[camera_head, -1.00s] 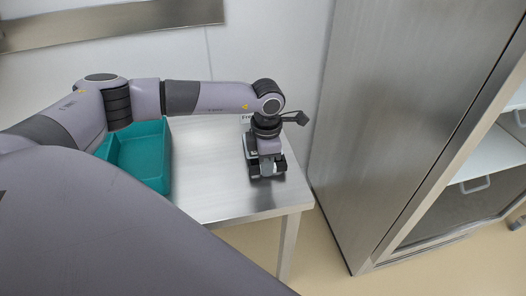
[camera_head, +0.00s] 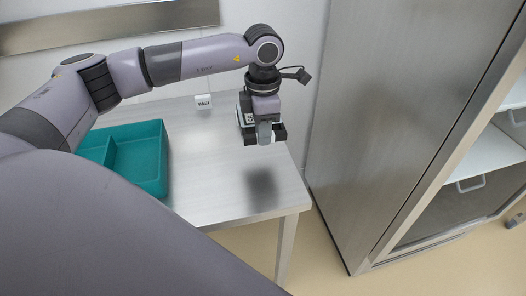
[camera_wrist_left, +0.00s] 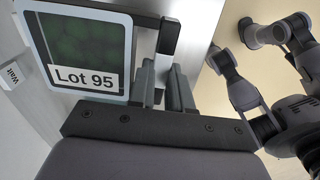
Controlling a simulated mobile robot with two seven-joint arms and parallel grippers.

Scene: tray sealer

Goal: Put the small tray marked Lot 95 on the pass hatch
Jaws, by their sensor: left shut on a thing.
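My left gripper (camera_head: 265,138) is shut on the small tray and holds it above the steel table, near its right end. In the left wrist view the small tray (camera_wrist_left: 128,45) has a pale rim, a dark film with green contents under it, and a white "Lot 95" label (camera_wrist_left: 83,78). The left fingers (camera_wrist_left: 165,88) are at the tray's side edge. In the head view the gripper hides most of the tray. My right gripper does not show. No part in view is clearly marked as the pass hatch.
A teal divided bin (camera_head: 143,158) stands on the left of the table (camera_head: 210,185). A small "Wait" sign (camera_head: 203,101) stands at the table's back. A tall steel cabinet (camera_head: 400,110) stands to the right, with an open front and white shelf (camera_head: 485,155). Floor shows between table and cabinet.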

